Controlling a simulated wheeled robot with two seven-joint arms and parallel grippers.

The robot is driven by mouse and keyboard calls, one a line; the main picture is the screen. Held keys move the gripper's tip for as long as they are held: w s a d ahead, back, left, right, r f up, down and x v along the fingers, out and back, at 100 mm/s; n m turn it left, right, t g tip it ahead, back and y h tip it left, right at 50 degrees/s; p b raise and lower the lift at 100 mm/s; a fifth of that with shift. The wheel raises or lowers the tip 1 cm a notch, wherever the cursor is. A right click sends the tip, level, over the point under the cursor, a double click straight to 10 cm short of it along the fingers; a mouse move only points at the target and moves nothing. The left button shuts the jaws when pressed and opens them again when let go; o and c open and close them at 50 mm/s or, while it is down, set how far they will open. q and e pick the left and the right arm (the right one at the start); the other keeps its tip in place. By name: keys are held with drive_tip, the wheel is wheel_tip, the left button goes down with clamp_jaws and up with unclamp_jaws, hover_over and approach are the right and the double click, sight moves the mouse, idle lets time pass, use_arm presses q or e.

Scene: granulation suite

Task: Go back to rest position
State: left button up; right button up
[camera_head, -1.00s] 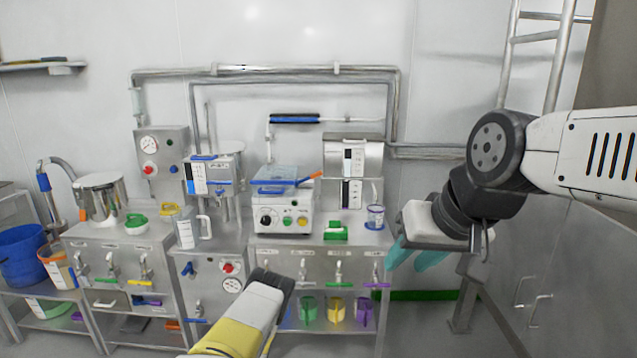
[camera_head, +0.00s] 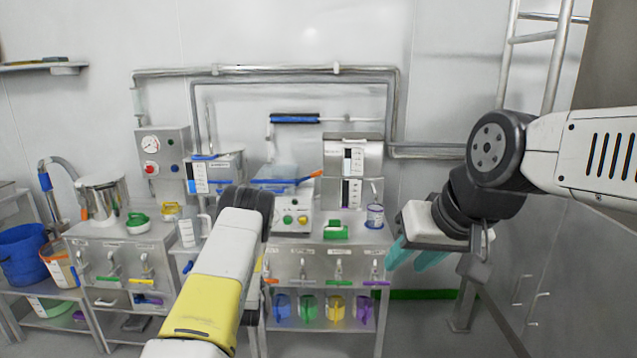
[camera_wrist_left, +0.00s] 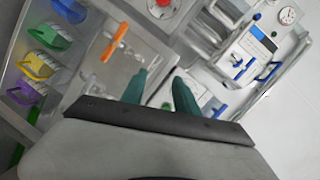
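My right gripper (camera_head: 413,256) hangs at the right in the head view, in front of the wall beside the bench. Its two teal fingers point down and to the left, a gap between them, with nothing held. My left arm (camera_head: 212,290) rises from the bottom centre of the head view; its gripper is hidden there. In the left wrist view my left gripper (camera_wrist_left: 160,83) shows two teal fingers standing apart with nothing between them. Behind them is the steel bench with an orange-handled tap (camera_wrist_left: 115,42).
A steel bench (camera_head: 345,268) carries a white device (camera_head: 292,220) with knobs, a green item (camera_head: 335,230) and a clear blue-rimmed cup (camera_head: 375,217). Coloured scoops (camera_head: 336,308) sit below. A blue bucket (camera_head: 22,255) stands left. A ladder (camera_head: 553,70) and wall stand right.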

use_arm(q)
wheel_tip(320, 180, up, 16)
drive_tip(key=n+g, duration=0.2)
drive_tip(key=n, duration=0.3)
drive_tip(key=s+d+r+n+g+h, duration=0.2)
drive_tip(key=s+d+r+n, duration=0.15)
drive_tip(key=s+r, duration=0.8)
drive_tip(key=s+d+r+n+g+h, duration=0.1)
drive_tip(key=s+r, duration=0.2)
drive_tip(key=s, duration=0.8)
drive_tip(key=s+d+r+g, duration=0.2)
drive_tip(key=s+r, duration=0.2)
drive_tip(key=s, duration=0.7)
drive_tip(key=s+d+r+n+g+h, duration=0.1)
drive_tip(key=s+d+r+g, duration=0.1)
drive_tip(key=s, duration=0.9)
drive_tip(key=shift+s+d+r+n+h, duration=0.15)
drive_tip(key=shift+s+r+n+h, duration=0.2)
drive_tip(key=shift+r, duration=0.35)
drive_tip(key=shift+o, duration=0.4)
drive_tip(key=shift+w, duration=0.1)
